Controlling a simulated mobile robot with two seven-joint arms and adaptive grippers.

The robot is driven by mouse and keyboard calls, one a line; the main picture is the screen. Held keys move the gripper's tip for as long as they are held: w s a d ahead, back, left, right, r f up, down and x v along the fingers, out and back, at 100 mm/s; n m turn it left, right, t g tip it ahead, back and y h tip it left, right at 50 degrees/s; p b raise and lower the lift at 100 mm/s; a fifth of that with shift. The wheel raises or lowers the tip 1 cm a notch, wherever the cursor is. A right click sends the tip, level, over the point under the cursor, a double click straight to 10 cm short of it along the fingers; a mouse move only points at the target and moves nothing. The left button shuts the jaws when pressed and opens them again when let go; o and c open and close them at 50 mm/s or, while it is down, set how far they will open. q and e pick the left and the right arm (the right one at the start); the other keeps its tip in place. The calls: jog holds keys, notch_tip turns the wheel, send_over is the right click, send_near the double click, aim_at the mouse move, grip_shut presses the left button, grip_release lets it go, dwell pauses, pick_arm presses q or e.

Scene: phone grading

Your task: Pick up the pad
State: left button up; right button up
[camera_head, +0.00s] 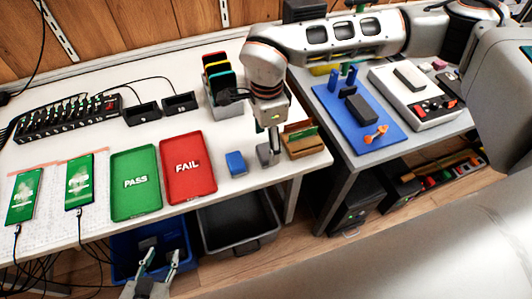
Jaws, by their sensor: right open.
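A small blue block that looks like the pad (236,163) lies on the white table, right of the red FAIL tray (189,188). My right gripper (268,155) points down just to the right of the blue pad, near the table's front part. It is open, with nothing seen between its fingers; whether it touches the table I cannot tell. My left gripper (160,260) is low in front of the table, over the blue bin (125,245). Its fingers are apart and empty, well away from the pad.
A green PASS tray (135,205) and two phones (24,195) lie to the left. A wooden holder (302,140) stands close right of my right gripper, and a rack with coloured dividers (215,95) stands behind. A grey bin (238,238) is below the table.

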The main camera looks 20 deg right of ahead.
aim_at(266, 151)
notch_tip(266, 151, down, 4)
jog(key=shift+a+f, duration=0.1)
jog(key=shift+f, duration=0.15)
jog(key=c, duration=1.2)
jog(key=shift+r, duration=0.15)
notch_tip(266, 151, up, 20)
jog(key=shift+f+p, duration=0.1)
jog(key=shift+p, duration=0.55)
